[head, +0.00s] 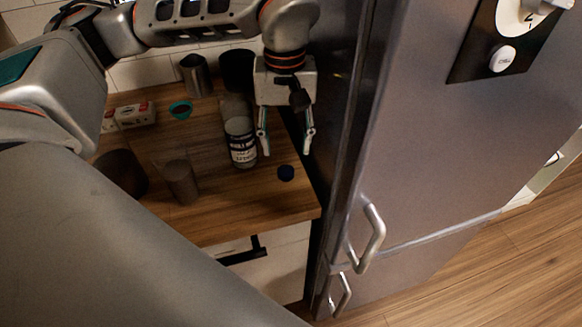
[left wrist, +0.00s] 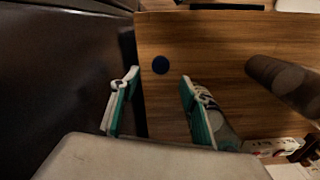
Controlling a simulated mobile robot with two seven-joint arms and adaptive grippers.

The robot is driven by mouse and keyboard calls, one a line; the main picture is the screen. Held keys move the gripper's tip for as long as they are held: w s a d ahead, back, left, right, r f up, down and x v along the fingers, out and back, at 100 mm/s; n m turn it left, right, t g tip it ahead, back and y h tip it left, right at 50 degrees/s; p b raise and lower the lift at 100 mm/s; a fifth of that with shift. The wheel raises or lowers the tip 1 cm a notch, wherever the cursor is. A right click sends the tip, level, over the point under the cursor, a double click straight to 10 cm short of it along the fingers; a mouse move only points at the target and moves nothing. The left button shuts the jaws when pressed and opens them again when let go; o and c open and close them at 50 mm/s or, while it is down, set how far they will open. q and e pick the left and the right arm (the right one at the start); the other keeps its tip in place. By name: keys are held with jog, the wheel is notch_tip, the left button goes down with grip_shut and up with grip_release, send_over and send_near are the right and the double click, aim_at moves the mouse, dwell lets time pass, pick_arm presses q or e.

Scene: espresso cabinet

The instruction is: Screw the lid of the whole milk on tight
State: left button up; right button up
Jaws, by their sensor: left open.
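A small round dark blue lid (head: 286,172) lies on the wooden counter near its right edge; it also shows in the left wrist view (left wrist: 160,65). The milk bottle (head: 241,147), with a black and white label, stands to the left of the lid; its lower part shows beside a finger in the left wrist view (left wrist: 223,128). The bottle's mouth is hard to make out. My left gripper (head: 286,147) is open and empty, pointing down above the lid, its fingers on either side of it and apart from it. My right gripper is not in view.
A tall steel fridge (head: 430,130) rises close to the right of the gripper. A brown glass (head: 181,181) and a dark round container (head: 121,173) stand to the left. The counter's front right is clear.

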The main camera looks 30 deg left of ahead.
aim_at(286, 170)
pick_arm(q)
jog(key=shift+s, duration=0.1)
jog(key=shift+f, duration=1.3)
jog(key=shift+a+f, duration=0.15)
jog(key=shift+f, duration=2.45)
jog(key=c, duration=1)
